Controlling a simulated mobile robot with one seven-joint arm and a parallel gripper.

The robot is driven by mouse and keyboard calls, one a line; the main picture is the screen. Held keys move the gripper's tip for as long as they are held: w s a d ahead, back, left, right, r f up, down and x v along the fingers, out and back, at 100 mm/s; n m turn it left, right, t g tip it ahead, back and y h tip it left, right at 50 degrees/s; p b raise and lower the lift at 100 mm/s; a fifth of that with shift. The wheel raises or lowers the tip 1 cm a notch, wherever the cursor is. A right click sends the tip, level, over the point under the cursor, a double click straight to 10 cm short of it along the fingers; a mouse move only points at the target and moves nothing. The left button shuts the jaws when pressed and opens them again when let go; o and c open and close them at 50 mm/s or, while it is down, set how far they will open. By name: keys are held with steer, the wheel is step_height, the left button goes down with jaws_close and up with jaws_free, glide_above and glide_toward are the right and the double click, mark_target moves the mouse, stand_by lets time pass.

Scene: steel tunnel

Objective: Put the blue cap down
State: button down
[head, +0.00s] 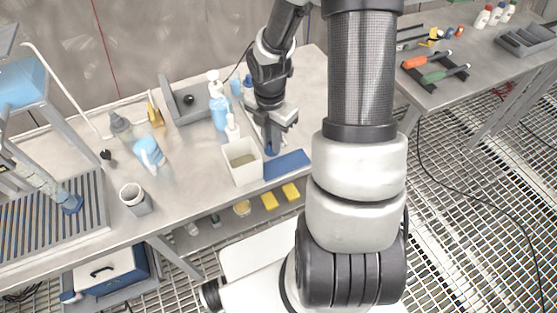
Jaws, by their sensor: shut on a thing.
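My gripper (275,141) points down over the steel table (185,185), near its front edge. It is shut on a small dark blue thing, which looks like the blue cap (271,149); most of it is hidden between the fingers. From this view I cannot tell whether the cap touches the table.
A white square container (242,162) stands just left of the mat. Bottles, including a pump bottle (218,108) and a small white bottle (232,127), stand left of my gripper. A grey cup (135,198) is further left. A side table (470,75) holds tools.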

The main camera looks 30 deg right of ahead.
step_height(320, 180, down, 8)
steer(key=shift+r+b, duration=0.1)
steer(key=shift+b, duration=0.35)
steer(key=shift+f, duration=0.2)
steer(key=c, duration=1.7)
jaws_free()
step_height(320, 180, up, 12)
steer(key=shift+r+p, duration=0.15)
steer(key=shift+p, duration=0.8)
